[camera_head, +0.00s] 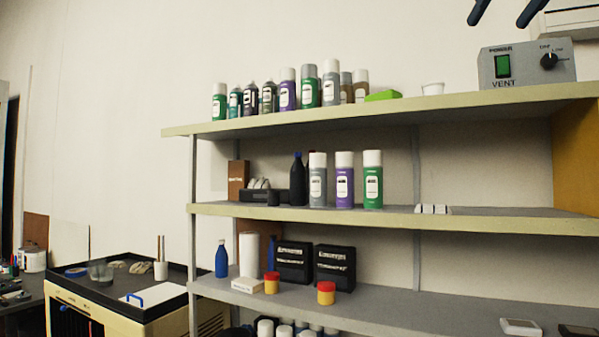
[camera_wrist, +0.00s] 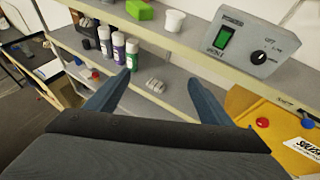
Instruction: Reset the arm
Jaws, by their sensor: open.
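My gripper (camera_wrist: 160,85) is open and empty in the wrist view, its two blue fingers spread apart in front of the shelf unit. In the head view only the blue fingertips of my gripper (camera_head: 506,12) show at the top right edge, above the vent control box. The rest of my arm is outside the head view.
A shelf unit (camera_head: 350,117) holds several spray cans (camera_head: 345,180), black boxes (camera_head: 334,265) and a vent control box (camera_head: 526,66) with a green switch. A cream cabinet (camera_head: 70,300) with a dark tray top stands at the lower left.

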